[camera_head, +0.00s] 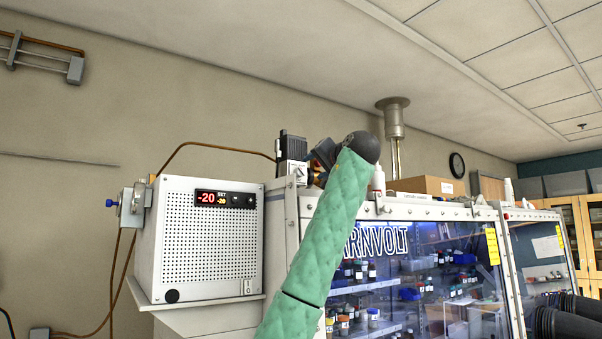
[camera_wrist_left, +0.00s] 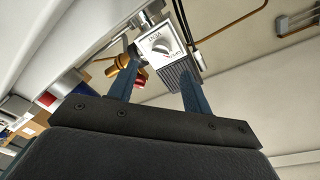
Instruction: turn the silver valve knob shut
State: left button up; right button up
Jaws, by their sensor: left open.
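The silver valve knob (camera_wrist_left: 162,47) shows in the left wrist view as a small round knob on a pale, marked plate (camera_wrist_left: 154,38). Its marking is too small to read surely. My left gripper (camera_wrist_left: 158,65) is open and empty, with its two blue fingers on either side of the valve in that picture. I cannot tell how far the tips are from the knob. In the head view, the valve block (camera_head: 291,171) stands on the cabinet's top left corner, and my left gripper (camera_head: 318,160) is beside it, partly hidden by my green-sleeved arm. My right gripper is out of view.
A dark ribbed part (camera_head: 292,147) tops the valve, and a copper pipe (camera_head: 215,146) runs left from it. A white chiller box (camera_head: 205,262) stands to the left.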

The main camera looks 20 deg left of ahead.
aim_at(302, 171)
pick_arm(q)
jog(key=shift+w+a+r+p, duration=0.35)
jog(key=shift+a+p, duration=0.1)
jog(key=shift+p, duration=0.1)
jog(key=x, duration=0.1)
jog(key=p+x, duration=0.1)
jog(key=x, duration=0.1)
jog(key=p+x, duration=0.1)
jog(key=shift+w+a+f, duration=0.2)
jog(key=shift+a+f, duration=0.1)
jog(key=shift+w+a+p, duration=0.25)
jog(key=shift+w+p, duration=0.05)
jog(key=shift+p, duration=0.15)
jog(key=shift+w+a, duration=0.1)
jog(key=shift+w, duration=0.05)
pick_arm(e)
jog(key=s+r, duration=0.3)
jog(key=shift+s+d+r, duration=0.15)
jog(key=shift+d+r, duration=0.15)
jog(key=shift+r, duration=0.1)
pick_arm(q)
jog(key=shift+w+a+f, duration=0.15)
jog(key=shift+w+a, duration=0.05)
jog(key=c, duration=0.9)
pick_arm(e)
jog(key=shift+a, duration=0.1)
